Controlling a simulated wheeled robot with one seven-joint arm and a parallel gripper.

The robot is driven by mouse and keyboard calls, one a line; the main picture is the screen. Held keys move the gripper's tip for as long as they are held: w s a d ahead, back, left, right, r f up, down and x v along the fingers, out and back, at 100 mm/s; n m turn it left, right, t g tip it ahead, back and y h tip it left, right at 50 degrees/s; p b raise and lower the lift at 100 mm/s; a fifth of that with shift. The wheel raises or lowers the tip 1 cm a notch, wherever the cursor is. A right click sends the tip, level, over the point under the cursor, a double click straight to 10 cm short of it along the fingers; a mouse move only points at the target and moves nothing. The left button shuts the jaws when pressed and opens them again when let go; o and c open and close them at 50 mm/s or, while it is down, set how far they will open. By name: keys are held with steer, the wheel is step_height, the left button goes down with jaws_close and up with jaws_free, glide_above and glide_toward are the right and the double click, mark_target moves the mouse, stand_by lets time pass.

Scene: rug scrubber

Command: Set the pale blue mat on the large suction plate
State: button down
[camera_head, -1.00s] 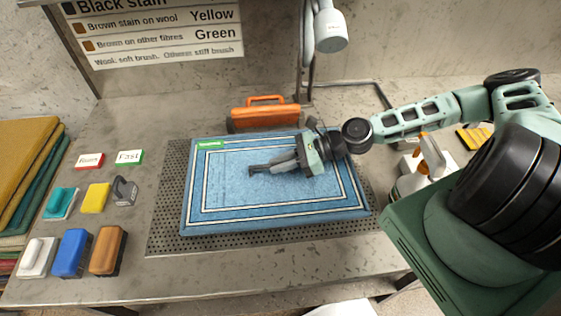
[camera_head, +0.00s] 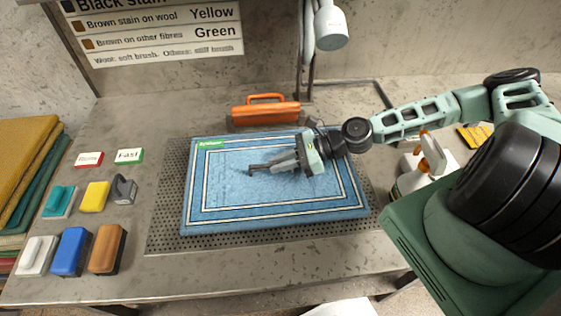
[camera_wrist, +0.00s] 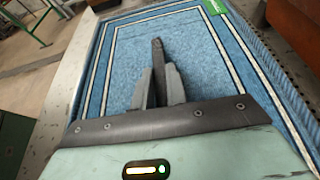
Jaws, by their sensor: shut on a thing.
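The blue mat (camera_head: 220,205) has white border lines and a green label in its back left corner. It lies flat on the large grey perforated suction plate (camera_head: 168,215), whose surface shows to the left, in front and at the right. The mat also fills the wrist view (camera_wrist: 205,65). My gripper (camera_head: 270,166) is above the middle of the mat, coming from the right. Its fingers (camera_wrist: 158,80) are shut on a slim dark bar (camera_wrist: 158,50) that sticks out past their tips. I cannot tell what the bar is or whether it touches the mat.
An orange handled tool (camera_head: 265,112) stands behind the mat. A spray bottle (camera_head: 432,155) is at the right. Yellow (camera_head: 95,196), blue (camera_head: 71,251) and brown (camera_head: 107,249) blocks stand at the left. Folded rugs (camera_head: 20,165) lie at the far left. A pale shower-like head (camera_head: 331,28) hangs above.

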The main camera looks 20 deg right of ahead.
steer(key=shift+f, duration=0.3)
steer(key=c, duration=1.3)
jaws_free()
steer(key=shift+d+b, duration=0.15)
steer(key=shift+b, duration=0.15)
steer(key=b+v, duration=0.4)
steer(key=v, duration=1.1)
steer(key=shift+s+d+r, duration=0.1)
steer(key=shift+d, duration=0.25)
steer(key=shift+s+d+r, duration=0.25)
steer(key=shift+d+r, duration=0.05)
steer(key=shift+d, duration=0.25)
steer(key=shift+r+p, duration=0.15)
steer(key=shift+p, duration=0.25)
